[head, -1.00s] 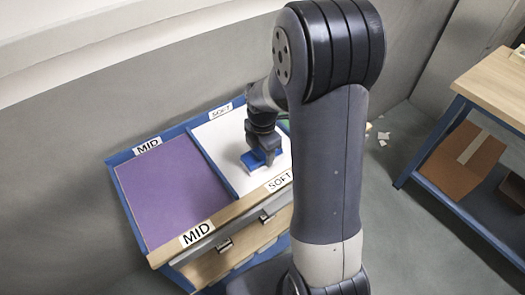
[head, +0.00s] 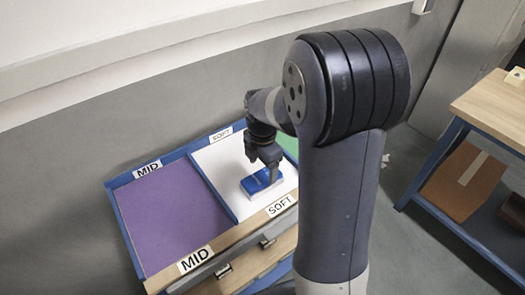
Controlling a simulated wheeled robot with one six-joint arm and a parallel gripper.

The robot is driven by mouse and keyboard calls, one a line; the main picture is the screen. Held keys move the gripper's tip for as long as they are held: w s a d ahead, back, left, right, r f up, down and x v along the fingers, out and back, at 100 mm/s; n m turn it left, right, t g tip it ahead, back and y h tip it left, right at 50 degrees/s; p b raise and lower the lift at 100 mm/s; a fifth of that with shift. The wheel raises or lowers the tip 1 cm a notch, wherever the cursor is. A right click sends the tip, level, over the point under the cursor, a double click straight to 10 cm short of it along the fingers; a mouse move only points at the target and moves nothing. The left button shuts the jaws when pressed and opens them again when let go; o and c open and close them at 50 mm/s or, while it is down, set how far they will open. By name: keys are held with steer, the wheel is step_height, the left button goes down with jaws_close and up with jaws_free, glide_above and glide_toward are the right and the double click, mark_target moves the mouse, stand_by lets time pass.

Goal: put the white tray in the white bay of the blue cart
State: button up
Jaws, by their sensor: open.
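The white tray (head: 262,192) has a blue top. It sits in the white bay (head: 217,168) of the blue cart (head: 123,217), towards the front right of the bay, which has SOFT labels at its front and back edges. My gripper (head: 271,176) points down directly over the tray and is open. Its fingertips overlap the tray's blue top in the head view, and I cannot tell whether they touch it. My arm hides the cart's right side.
A purple bay (head: 168,215) labelled MID lies left of the white bay and is empty. A sliver of green bay (head: 289,146) shows at the right. A wooden-topped table (head: 497,108) stands at the right, with a brown box (head: 456,182) on its lower shelf. A wall is behind the cart.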

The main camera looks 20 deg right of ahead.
mark_target(262, 176)
step_height(262, 176, up, 7)
stand_by(0.3)
step_height(262, 176, down, 12)
steer(key=shift+f, duration=0.2)
steer(key=shift+r, duration=1.9)
